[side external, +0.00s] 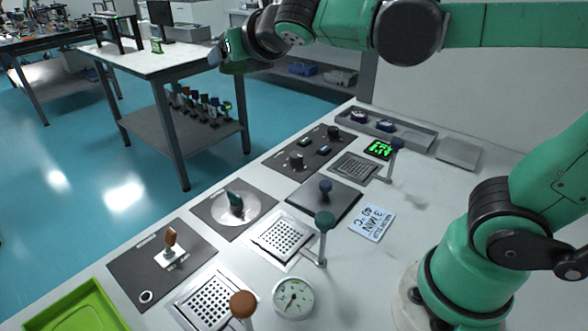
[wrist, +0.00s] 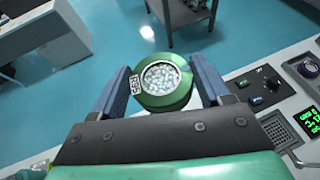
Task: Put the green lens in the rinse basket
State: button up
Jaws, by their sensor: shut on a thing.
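My gripper (wrist: 162,66) is shut on a round green-rimmed thing, seemingly the green lens (wrist: 184,97). It has a pale, speckled round middle and a small printed label on its left side. In the side view my gripper (side external: 216,57) is high up at the top left, well above and beyond the bench; I cannot make out the lens there. Several perforated metal grids sit in the bench: one in the middle (side external: 281,238), one in front (side external: 208,301) and one farther back (side external: 354,167). I cannot tell which is the rinse basket.
Knobbed levers stand beside the grids: teal (side external: 325,221), brown (side external: 242,304) and blue (side external: 397,143). A dial gauge (side external: 293,298), a printed card (side external: 371,222), a green display (side external: 380,149) and a bright green tray (side external: 78,310) are on the bench. Open floor lies beyond its left edge.

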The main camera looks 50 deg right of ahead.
dwell(0.6)
jog(key=d+f+m+g+h, duration=0.2)
jog(key=d+m+h, duration=0.25)
jog(key=d, duration=0.35)
jog(key=m+g+h, duration=0.5)
jog(key=m+g, duration=0.8)
jog(key=g, duration=0.2)
send_over(354, 168)
jog(key=shift+y, duration=0.25)
notch_tip(354, 168, down, 5)
jog(key=shift+f, duration=0.1)
notch_tip(354, 168, down, 20)
jog(key=shift+r, duration=0.2)
jog(key=shift+f, duration=0.1)
jog(key=o, duration=1.4)
